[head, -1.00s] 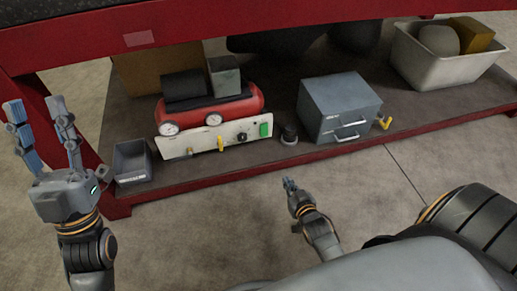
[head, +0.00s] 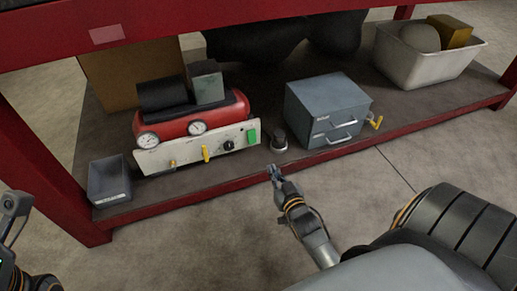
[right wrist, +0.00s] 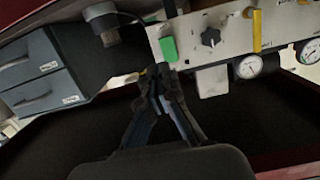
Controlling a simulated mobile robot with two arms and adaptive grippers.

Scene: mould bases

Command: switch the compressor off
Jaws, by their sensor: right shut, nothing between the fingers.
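The compressor (head: 215,120) has a red tank and a pale front panel. It stands on the lower shelf, left of centre in the head view. The panel carries a green switch (head: 252,137), a black knob (head: 228,146) and a yellow lever (head: 206,153). The green switch (right wrist: 168,48) also shows in the right wrist view, close to my fingertips; contact cannot be told. My right gripper (head: 273,170) is shut and empty, in front of the shelf and below the switch. My left gripper (head: 14,207) is partly cut off at the left edge; its opening is unclear.
A dark round-topped object (head: 278,143) stands between the compressor and a grey drawer cabinet (head: 327,108) with a yellow handle. A grey bin (head: 109,181) is at the left and a white tub (head: 425,66) at the right. The red shelf edge (head: 325,155) runs along the front.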

